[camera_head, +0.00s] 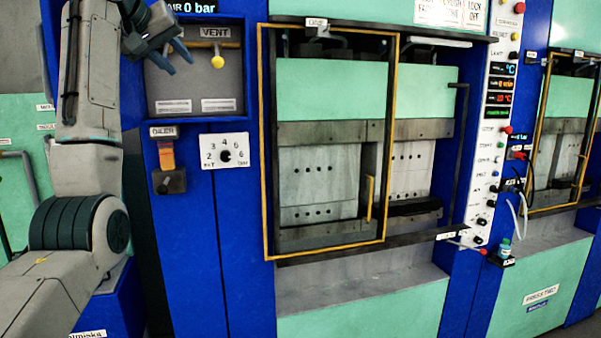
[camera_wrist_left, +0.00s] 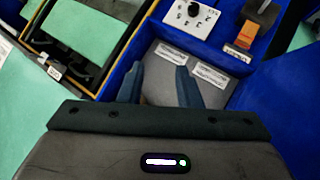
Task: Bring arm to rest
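My left arm comes in from the left in the head view and is raised along the left side. My left gripper (camera_head: 168,57) is at the upper left, in front of the grey vent panel (camera_head: 190,88) of the blue press. Its two blue fingers are spread apart with nothing between them. In the left wrist view the gripper (camera_wrist_left: 160,88) also shows open and empty, with the grey panel (camera_wrist_left: 165,82) and its white labels behind it. I cannot tell whether the fingers touch the panel. My right gripper is not in view.
A yellow vent knob (camera_head: 217,62) is right of the left gripper. Below are the oiler (camera_head: 167,157) and a numbered dial (camera_head: 225,155). The press guard with a yellow frame (camera_head: 266,150) is closer to the middle. A small bottle (camera_head: 505,248) stands at the right.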

